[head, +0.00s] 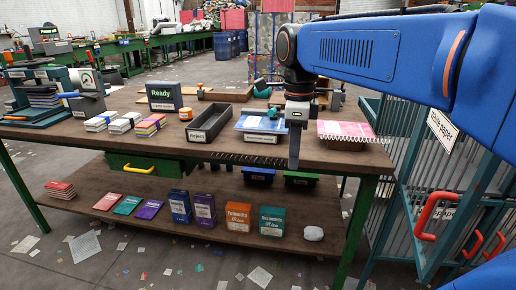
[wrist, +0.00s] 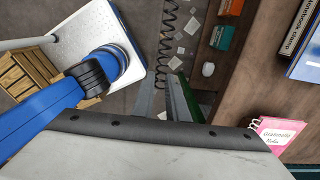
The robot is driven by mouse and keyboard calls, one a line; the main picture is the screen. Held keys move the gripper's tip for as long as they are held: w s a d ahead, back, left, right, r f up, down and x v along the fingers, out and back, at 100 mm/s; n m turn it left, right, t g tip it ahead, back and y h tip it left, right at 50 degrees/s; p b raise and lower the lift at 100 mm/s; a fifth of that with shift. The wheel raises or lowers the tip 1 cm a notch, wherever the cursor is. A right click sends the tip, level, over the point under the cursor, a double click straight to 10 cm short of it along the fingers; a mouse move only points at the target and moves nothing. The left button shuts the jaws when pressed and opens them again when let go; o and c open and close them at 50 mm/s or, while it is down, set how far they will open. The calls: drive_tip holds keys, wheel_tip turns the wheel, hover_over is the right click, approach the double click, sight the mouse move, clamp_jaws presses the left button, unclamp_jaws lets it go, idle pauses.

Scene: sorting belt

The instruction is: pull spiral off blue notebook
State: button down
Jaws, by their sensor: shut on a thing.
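The blue notebook (head: 262,123) lies near the table's front edge in the head view. Part of a blue cover (wrist: 309,62), apparently the same notebook, shows at the right edge of the wrist view. My gripper (head: 293,160) points down at the table's front edge, right of and nearer than the notebook. It is shut on one end of a dark spiral (head: 248,160). The spiral stretches left from the jaws along the front edge and looks apart from the notebook. In the wrist view the spiral (wrist: 166,45) runs away from the jaws. The exact grip is hidden.
Pink notebooks with a white spiral (head: 345,131) lie just right of my gripper. A dark open tray (head: 208,121) stands left of the blue notebook. A blue-framed cage (head: 405,150) stands close at the right. Boxes (head: 238,216) line the lower shelf.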

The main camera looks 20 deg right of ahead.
drive_tip(key=shift+s, duration=0.1)
idle(0.3)
wheel_tip(320, 180, up, 6)
drive_tip(key=s+a, duration=0.1)
drive_tip(key=s, duration=0.1)
drive_tip(key=shift+s+a, duration=0.25)
drive_tip(key=shift+a, duration=0.15)
idle(0.4)
